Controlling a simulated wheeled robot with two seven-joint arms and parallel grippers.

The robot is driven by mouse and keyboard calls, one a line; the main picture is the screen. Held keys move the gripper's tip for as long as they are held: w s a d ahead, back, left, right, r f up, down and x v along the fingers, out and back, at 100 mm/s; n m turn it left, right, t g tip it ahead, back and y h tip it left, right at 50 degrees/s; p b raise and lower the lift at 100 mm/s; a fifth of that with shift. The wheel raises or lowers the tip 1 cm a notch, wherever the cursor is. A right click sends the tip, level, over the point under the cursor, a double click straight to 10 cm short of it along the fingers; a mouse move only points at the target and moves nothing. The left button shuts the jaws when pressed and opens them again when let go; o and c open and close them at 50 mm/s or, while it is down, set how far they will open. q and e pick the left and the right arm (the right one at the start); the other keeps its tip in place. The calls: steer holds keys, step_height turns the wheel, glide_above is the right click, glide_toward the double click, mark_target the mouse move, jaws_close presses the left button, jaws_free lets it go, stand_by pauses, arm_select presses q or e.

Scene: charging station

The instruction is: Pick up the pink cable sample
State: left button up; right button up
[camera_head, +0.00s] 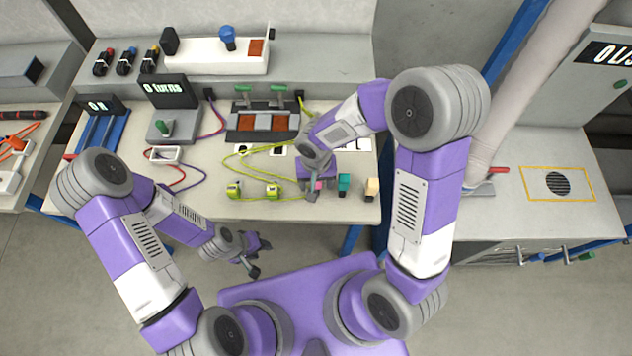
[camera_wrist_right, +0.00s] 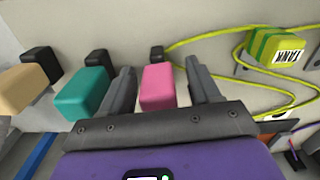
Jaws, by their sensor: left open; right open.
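The pink cable sample (camera_wrist_right: 158,86) is a small block with a dark end cap (camera_wrist_right: 156,53). In the right wrist view it stands between the two fingers of my right gripper (camera_wrist_right: 160,88), with a gap on each side. The right gripper is open. In the head view the right gripper (camera_head: 312,188) is at the front edge of the table and covers most of the pink sample. My left gripper (camera_head: 252,258) is open and empty, in front of the table and away from the samples.
A teal sample (camera_wrist_right: 82,92) stands close beside the right gripper's finger, with a beige sample (camera_wrist_right: 22,88) beyond it. Yellow-green connectors (camera_head: 272,191) and their cable lie on the other side. A two-lever device (camera_head: 262,122) stands behind on the table (camera_head: 215,205).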

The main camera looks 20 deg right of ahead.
steer(key=shift+f, duration=0.85)
steer(key=shift+c, duration=0.4)
steer(key=c, duration=1)
